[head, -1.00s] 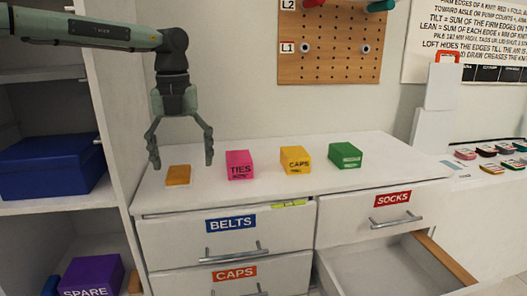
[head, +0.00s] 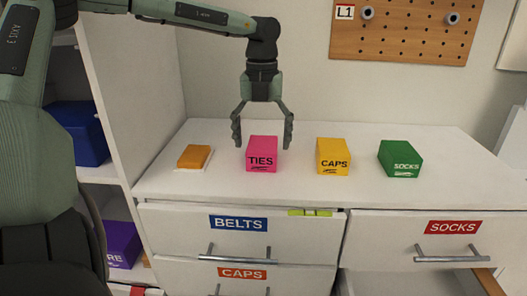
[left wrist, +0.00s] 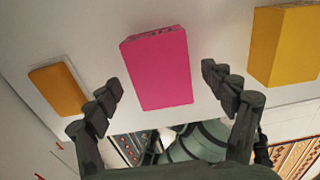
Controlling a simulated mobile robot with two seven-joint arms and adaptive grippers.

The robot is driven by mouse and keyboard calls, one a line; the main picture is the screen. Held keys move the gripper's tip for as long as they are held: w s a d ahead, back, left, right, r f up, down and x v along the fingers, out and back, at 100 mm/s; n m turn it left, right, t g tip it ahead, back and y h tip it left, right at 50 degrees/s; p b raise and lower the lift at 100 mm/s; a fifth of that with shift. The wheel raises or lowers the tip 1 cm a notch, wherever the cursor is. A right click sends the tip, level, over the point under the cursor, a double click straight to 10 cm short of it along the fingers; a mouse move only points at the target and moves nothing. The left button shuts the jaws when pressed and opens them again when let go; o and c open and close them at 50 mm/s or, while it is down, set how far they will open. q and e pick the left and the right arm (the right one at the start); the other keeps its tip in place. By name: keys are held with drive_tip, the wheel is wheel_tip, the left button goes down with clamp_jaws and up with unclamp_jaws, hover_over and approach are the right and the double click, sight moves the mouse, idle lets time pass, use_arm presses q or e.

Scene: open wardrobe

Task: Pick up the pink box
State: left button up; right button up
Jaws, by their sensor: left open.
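The pink box (head: 262,156), marked TIES, stands on the white dresser top between a flat orange block and a yellow box. My left gripper (head: 262,142) is open, pointing down over the pink box, with one finger to each side of it. In the left wrist view the pink box (left wrist: 158,68) lies between the two open fingers (left wrist: 165,95), and I see no finger touching it. My right gripper is not in view.
The orange block (head: 194,156) lies to the left, the yellow box (head: 333,157), marked CAPS, and green box (head: 400,158), marked SOCKS, to the right. A shelf unit with a blue box (head: 80,132) stands at left. The front strip of the dresser top is clear.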

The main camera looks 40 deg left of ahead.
use_arm(q)
drive_tip(key=shift+f, duration=1.3)
drive_tip(key=shift+w, duration=0.1)
drive_tip(key=c, duration=1.3)
